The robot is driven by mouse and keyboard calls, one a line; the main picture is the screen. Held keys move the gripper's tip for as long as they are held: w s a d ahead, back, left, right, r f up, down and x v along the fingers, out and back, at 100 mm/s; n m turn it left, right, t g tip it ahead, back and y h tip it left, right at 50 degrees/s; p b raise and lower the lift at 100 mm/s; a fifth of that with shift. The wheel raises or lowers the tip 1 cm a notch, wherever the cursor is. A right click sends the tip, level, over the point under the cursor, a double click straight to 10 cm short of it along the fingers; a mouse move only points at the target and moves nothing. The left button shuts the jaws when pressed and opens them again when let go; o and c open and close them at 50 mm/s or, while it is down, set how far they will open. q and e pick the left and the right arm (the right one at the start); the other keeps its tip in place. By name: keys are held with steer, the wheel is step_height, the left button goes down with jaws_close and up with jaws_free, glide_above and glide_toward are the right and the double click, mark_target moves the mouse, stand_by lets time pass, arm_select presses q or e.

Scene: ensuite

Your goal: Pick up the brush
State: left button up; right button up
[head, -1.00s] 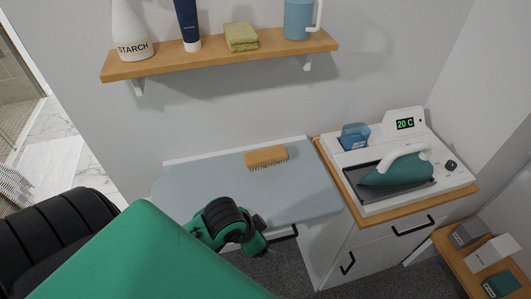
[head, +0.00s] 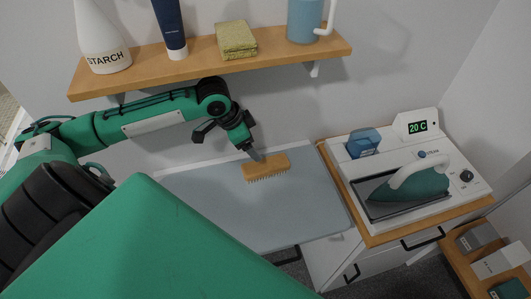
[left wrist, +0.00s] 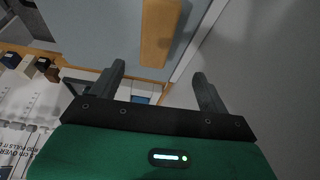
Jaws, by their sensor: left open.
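The brush (head: 266,169) has a tan wooden back and pale bristles. It lies bristles down on the grey-blue ironing board (head: 230,215), near the board's back edge. My left gripper (head: 257,156) comes in from the left and is open just above and behind the brush's left part, close to it. In the left wrist view the brush back (left wrist: 157,30) shows as a tan bar beyond the two open fingers (left wrist: 158,78), in line with the gap between them. Nothing is between the fingers. My right gripper is not in view.
A wooden wall shelf (head: 205,67) with a starch bottle (head: 102,40), tube, sponge and blue jug hangs above my left arm. To the right, a cabinet carries an iron (head: 410,188) on its station. The front of the board is clear.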

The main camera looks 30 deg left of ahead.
mark_target(265, 164)
arm_select(q)
steer(key=p+x, duration=0.1)
steer(key=x, duration=0.6)
steer(key=shift+d+f, duration=0.1)
steer(key=shift+f, duration=0.1)
steer(key=shift+d+f+p, duration=0.2)
steer(key=shift+f+p, duration=0.3)
steer(key=shift+p, duration=0.2)
steer(key=p+x, duration=0.1)
steer(key=x, duration=0.2)
steer(key=shift+s+d+f, duration=0.1)
steer(key=shift+f, duration=0.6)
steer(key=c, duration=1.1)
steer(key=shift+r, duration=0.1)
